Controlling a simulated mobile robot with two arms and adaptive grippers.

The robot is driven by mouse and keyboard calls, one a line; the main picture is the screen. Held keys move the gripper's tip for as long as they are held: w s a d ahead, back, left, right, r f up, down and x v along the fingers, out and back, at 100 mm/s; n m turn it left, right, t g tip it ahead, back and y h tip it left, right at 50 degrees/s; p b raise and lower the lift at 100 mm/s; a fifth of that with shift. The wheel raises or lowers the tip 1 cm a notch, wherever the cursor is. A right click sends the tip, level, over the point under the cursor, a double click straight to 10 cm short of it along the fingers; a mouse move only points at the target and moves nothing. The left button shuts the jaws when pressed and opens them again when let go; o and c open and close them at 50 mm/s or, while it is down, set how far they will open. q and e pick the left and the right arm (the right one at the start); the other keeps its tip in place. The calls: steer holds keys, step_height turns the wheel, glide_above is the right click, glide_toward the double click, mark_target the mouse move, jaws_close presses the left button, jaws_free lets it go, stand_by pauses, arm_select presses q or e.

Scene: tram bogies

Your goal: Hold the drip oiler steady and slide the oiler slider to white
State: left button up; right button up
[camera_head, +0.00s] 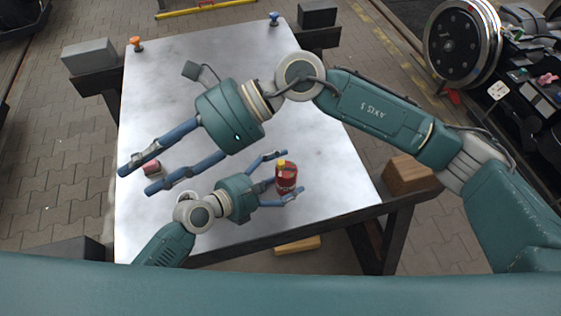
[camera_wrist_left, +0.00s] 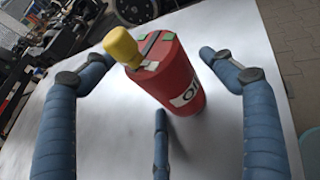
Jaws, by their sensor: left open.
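The drip oiler (camera_head: 287,180) is a red can standing on the pale tabletop, with a yellow knob (camera_head: 281,164) on top. In the left wrist view the oiler (camera_wrist_left: 182,82) shows a white label and green, dark and white marks on its lid, beside the yellow knob (camera_wrist_left: 122,46). I cannot tell which of these is the slider. My left gripper (camera_head: 288,175) is open, its fingers spread around the oiler, apparently apart from it. My right gripper (camera_head: 138,180) is open at the left of the table, its fingers either side of a small dark pink object (camera_head: 152,168).
The metal tabletop (camera_head: 165,80) is mostly bare. An orange knob (camera_head: 135,43) and a blue knob (camera_head: 274,19) stand at its far corners. A wooden block (camera_head: 408,174) is beyond the right edge. Machinery with a round disc (camera_head: 462,43) stands at the far right.

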arm_select(q)
steer(key=v, duration=1.1)
steer(key=shift+s+a, duration=0.15)
steer(key=shift+a, duration=0.05)
steer(key=shift+s, duration=0.1)
